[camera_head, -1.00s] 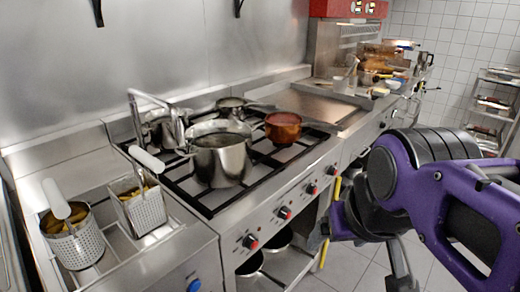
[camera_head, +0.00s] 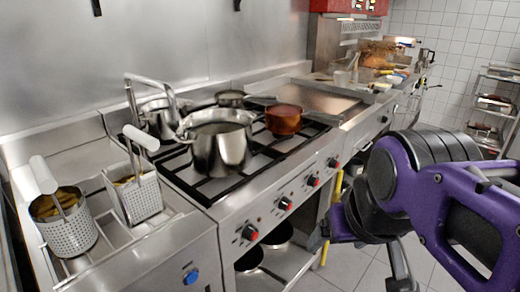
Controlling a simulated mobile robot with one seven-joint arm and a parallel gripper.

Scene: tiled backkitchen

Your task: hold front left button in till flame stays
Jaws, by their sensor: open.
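The stove's front panel (camera_head: 268,213) carries a row of red-and-black knobs. The leftmost knob (camera_head: 250,232) is near the panel's left end, with a small dark spot above it that may be a button, too small to tell. No flame is visible under the pots. My gripper (camera_head: 360,256) is at the lower right, in front of the stove and to the right of the leftmost knob. Its fingers are apart, with nothing seen between them, and it appears clear of the panel. The purple arm housing hides part of it.
A large steel pot (camera_head: 221,150), a copper pan (camera_head: 284,120) and other pans stand on the burner grates. Left of the stove, a fryer holds two baskets (camera_head: 133,194) and has a blue knob (camera_head: 191,277). Tiled floor (camera_head: 345,268) lies free before the stove.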

